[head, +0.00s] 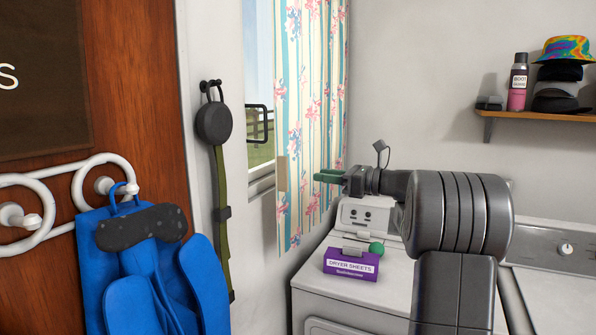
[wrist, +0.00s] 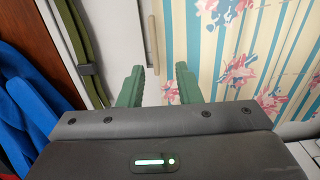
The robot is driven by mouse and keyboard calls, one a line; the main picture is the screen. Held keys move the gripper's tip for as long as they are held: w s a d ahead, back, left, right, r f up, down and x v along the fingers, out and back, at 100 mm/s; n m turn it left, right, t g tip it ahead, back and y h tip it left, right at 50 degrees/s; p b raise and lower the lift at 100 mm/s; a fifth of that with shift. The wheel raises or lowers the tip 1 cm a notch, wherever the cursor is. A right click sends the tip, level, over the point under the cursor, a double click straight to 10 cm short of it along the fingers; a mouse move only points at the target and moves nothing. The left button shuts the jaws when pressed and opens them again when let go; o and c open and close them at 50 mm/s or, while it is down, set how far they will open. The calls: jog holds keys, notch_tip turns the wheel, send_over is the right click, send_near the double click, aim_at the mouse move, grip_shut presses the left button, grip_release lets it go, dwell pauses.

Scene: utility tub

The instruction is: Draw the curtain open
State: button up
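The curtain (head: 312,100), striped in cream, teal and yellow with pink flowers, hangs over the right part of the window (head: 262,60). It fills much of the right of the wrist view (wrist: 240,55). A pale wooden bar (head: 282,173) stands upright at the curtain's left edge; it also shows in the wrist view (wrist: 153,45). My gripper (head: 328,176) has green fingers pointing toward the curtain. In the wrist view my gripper (wrist: 158,76) is open and empty, with the bar ahead between the fingers and apart from them.
A white machine (head: 330,290) below my arm carries a purple dryer sheets box (head: 351,264). A black window handle (head: 258,124) is left of the curtain. A strap (head: 221,190) and blue cloth item (head: 150,270) hang at left. A shelf (head: 540,115) holds hats and a can.

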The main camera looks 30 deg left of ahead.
aim_at(290, 171)
jog(key=a+p, duration=0.1)
jog(key=a, duration=0.2)
jog(key=s+a+p, duration=0.1)
jog(key=a, duration=0.3)
jog(key=s+a+p, duration=0.1)
jog(key=a, duration=0.2)
jog(key=shift+a+r, duration=0.1)
jog(key=shift+a, duration=0.05)
grip_shut()
